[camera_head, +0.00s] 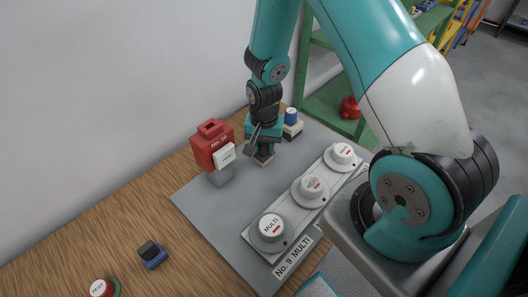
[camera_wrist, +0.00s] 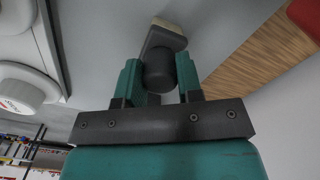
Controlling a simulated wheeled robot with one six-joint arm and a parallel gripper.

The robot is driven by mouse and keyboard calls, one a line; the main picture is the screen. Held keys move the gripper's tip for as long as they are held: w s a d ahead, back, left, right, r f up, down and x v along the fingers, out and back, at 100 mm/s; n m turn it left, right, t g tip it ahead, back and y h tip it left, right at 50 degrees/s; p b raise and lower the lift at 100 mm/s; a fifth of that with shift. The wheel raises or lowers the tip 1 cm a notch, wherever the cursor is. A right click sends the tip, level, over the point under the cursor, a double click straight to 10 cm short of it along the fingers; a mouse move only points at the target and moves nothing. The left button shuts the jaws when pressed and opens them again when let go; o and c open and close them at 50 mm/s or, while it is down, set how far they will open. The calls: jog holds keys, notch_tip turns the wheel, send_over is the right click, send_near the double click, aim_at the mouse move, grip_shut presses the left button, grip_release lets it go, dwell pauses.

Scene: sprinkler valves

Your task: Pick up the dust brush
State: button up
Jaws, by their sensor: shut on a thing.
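The dust brush has a dark grey handle and a pale beige bristle end. In the wrist view the brush (camera_wrist: 161,42) sits between the two teal fingers of my gripper (camera_wrist: 159,63), which is shut on its dark handle. In the head view my gripper (camera_head: 262,142) points down over the grey board, and the brush (camera_head: 263,158) shows just below the fingers, partly hidden by them. I cannot tell whether its bristle end touches the board.
A red box (camera_head: 211,144) with a white label stands close left of my gripper. A blue-capped block (camera_head: 291,120) is close right. A white panel (camera_head: 292,220) with three round valves lies in front on the grey board (camera_head: 215,211).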

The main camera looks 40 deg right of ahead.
aim_at(264, 144)
jog(key=shift+r, duration=0.1)
notch_tip(264, 144, up, 20)
jog(key=b, duration=0.2)
dwell(0.3)
jog(key=shift+o, duration=1.1)
